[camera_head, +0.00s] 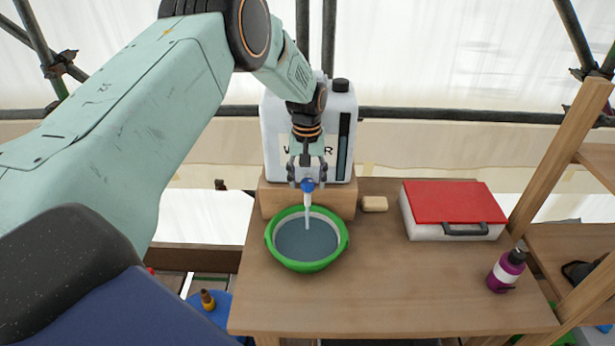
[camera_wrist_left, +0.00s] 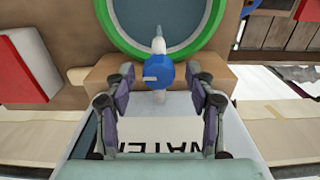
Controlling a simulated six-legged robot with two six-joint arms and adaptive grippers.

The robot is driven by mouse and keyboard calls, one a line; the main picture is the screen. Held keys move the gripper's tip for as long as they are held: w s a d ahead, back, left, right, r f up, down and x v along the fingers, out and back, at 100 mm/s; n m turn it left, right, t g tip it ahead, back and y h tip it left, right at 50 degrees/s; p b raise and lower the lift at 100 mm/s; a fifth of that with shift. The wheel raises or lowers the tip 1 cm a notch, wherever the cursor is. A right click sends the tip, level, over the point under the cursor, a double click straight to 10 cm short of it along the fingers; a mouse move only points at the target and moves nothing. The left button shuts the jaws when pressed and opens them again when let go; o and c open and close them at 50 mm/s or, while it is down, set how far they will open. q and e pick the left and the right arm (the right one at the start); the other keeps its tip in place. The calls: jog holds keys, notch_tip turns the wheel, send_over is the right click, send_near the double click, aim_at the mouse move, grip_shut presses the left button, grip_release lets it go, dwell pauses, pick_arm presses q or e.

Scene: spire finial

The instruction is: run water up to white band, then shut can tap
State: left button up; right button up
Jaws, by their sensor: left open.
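The white water can (camera_head: 272,135) stands on a wooden block at the back of the table. Its blue tap (camera_head: 308,185) faces the front, and a pale stream runs from the spout into the green bowl (camera_head: 342,243). The bowl holds grey-blue water (camera_head: 305,242), with a pale band showing around the inside wall above it. My left gripper (camera_head: 307,177) is open, its fingers on either side of the tap. In the left wrist view the blue tap (camera_wrist_left: 166,72) sits between the open fingers, with gaps on both sides. My right gripper is out of view.
A wooden block (camera_head: 337,204) carries the can. A tan sponge-like block (camera_head: 374,204) lies right of it. A red-lidded case (camera_head: 453,203) and a purple bottle (camera_head: 506,272) stand further right. The table's front middle is clear. A wooden ladder-like frame (camera_head: 560,160) rises at the right.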

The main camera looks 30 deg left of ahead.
pick_arm(q)
jog(key=shift+s+d+r, duration=0.15)
jog(key=shift+d+r, duration=0.05)
jog(key=shift+d, duration=0.05)
jog(key=shift+w+a+f, duration=0.3)
jog(key=shift+a, duration=0.05)
jog(key=c, duration=0.5)
jog(key=shift+s+d+r, duration=0.1)
jog(key=shift+d, duration=0.1)
jog(key=c, duration=0.5)
jog(key=shift+c, duration=0.7)
jog(key=shift+a, duration=0.1)
